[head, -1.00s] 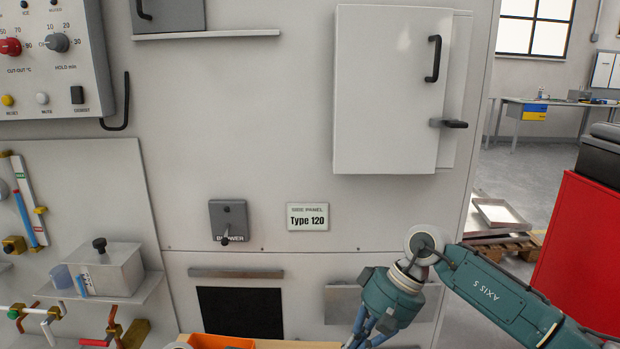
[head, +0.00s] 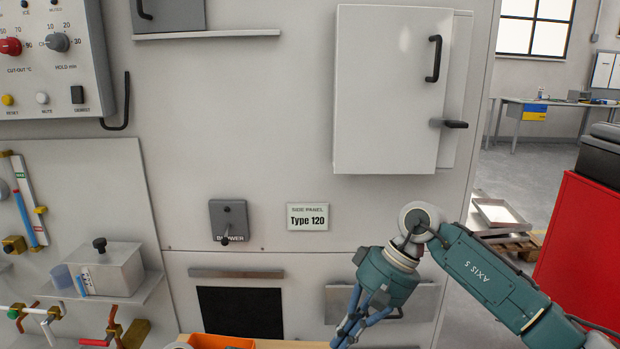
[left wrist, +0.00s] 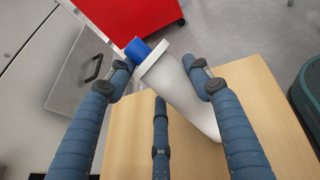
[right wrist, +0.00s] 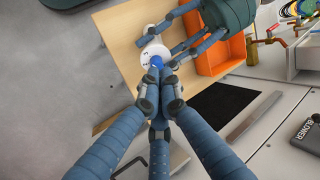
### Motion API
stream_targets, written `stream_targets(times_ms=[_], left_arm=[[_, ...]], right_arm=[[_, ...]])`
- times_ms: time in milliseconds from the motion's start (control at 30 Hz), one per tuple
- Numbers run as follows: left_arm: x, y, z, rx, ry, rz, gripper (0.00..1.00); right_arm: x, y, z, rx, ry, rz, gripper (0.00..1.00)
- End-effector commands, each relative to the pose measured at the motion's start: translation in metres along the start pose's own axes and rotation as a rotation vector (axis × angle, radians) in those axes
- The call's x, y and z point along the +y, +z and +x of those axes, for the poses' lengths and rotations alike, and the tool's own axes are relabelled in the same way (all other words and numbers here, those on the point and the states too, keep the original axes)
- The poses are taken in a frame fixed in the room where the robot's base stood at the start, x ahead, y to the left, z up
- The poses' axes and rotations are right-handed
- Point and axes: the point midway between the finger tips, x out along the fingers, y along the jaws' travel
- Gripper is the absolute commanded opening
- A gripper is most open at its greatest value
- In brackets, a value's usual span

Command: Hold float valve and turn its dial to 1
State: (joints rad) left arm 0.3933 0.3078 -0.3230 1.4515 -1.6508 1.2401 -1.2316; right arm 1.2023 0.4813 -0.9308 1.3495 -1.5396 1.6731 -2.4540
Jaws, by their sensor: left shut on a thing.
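The float valve is a white tapered body (left wrist: 182,92) with a wide rim and a blue dial (left wrist: 137,50) at its upper left end in the left wrist view. My left gripper (left wrist: 162,72) has its fingers around the white body and is shut on it. In the right wrist view, the valve's white round face (right wrist: 152,53) and blue dial (right wrist: 156,62) lie just past the fingertips of my right gripper (right wrist: 162,74). Those fingertips are close together; whether they grip the dial is unclear. The head view shows my right gripper (head: 352,330) at the bottom; the valve is out of that view.
A wooden tabletop (right wrist: 122,32) lies below the valve, with an orange bin (right wrist: 215,62) on it. A wall panel with a grey blower switch (head: 229,221) stands behind. A red cabinet (head: 588,235) is at the right, across open floor.

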Motion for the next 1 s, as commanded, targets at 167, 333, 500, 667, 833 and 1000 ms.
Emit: stream_targets(times_ms=[167,333,500,667,833,1000], left_arm=[[-0.002,-0.009,0.001,0.016,-0.002,-0.004,0.20],[-0.002,-0.009,0.001,0.016,-0.003,-0.004,0.20],[-0.002,-0.009,0.001,0.016,-0.002,-0.004,0.20],[-0.002,-0.009,0.001,0.016,-0.002,-0.004,0.20],[-0.002,-0.009,0.001,0.016,-0.003,-0.004,0.20],[-0.002,-0.009,0.001,0.016,-0.003,-0.003,0.20]], right_arm=[[0.000,0.006,0.023,-0.003,-0.001,0.000,0.00],[0.000,0.011,0.043,-0.001,-0.001,0.000,0.00],[0.000,0.014,0.055,0.000,0.000,0.000,0.00],[0.000,0.015,0.059,0.000,-0.001,0.000,0.00],[0.000,0.015,0.060,0.000,-0.001,0.000,0.00],[0.000,0.015,0.060,-0.001,-0.001,-0.001,0.00]])
